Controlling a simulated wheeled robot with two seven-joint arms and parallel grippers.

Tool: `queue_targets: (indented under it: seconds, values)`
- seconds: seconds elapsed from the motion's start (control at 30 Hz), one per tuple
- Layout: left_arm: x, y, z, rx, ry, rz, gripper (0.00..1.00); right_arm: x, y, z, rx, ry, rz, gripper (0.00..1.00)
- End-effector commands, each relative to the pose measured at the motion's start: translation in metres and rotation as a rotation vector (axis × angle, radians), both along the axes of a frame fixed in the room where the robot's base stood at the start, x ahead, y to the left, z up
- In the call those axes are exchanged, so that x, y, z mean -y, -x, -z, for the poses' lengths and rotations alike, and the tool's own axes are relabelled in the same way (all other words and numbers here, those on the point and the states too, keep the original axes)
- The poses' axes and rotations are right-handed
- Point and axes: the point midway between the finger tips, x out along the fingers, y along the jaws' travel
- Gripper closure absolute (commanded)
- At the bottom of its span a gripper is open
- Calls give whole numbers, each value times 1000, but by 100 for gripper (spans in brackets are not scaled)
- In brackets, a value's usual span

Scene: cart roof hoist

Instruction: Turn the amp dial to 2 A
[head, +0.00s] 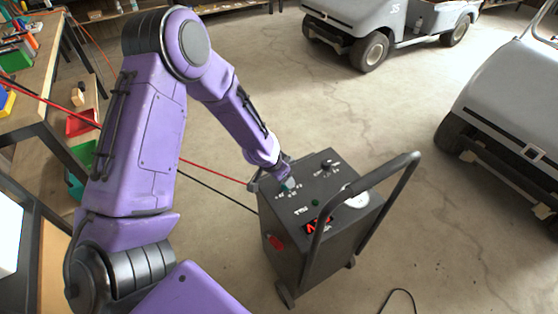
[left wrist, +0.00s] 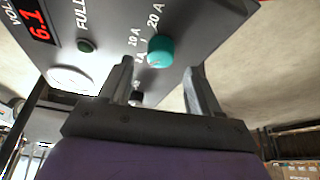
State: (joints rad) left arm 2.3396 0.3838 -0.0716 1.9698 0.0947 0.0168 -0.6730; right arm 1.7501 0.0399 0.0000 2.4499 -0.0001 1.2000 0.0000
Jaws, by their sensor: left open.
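The amp dial is a teal knob (left wrist: 160,52) on the dark top panel of a wheeled charger cart (head: 285,235). Labels 20 A and 10 A are printed beside it in the left wrist view, with another label partly hidden by a finger. In the head view the dial (head: 289,185) shows small under my left gripper (head: 284,178). My left gripper is open in the left wrist view (left wrist: 160,68), its fingers apart with the dial just past the gap between their tips. I cannot tell whether they touch it, nor where it points. My right gripper is out of view.
The panel also has a black knob (head: 327,163), a green button (head: 314,203), a red display (left wrist: 35,18) reading 6.1 and a round white gauge (head: 357,200). A push handle (head: 385,175) rises at right. Red and black cables run left. Golf carts (head: 385,20) stand behind.

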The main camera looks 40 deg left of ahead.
Motion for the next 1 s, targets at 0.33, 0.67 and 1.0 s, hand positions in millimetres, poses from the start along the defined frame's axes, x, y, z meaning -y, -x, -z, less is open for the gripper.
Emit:
queue_targets:
  seconds: [0.33,0.67,1.0]
  values:
    - [-5,24,-59,1,0,0,37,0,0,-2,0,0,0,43]
    - [-5,25,-61,-1,0,-1,37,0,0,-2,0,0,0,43]
    - [-11,14,-66,59,19,-123,37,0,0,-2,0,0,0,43]
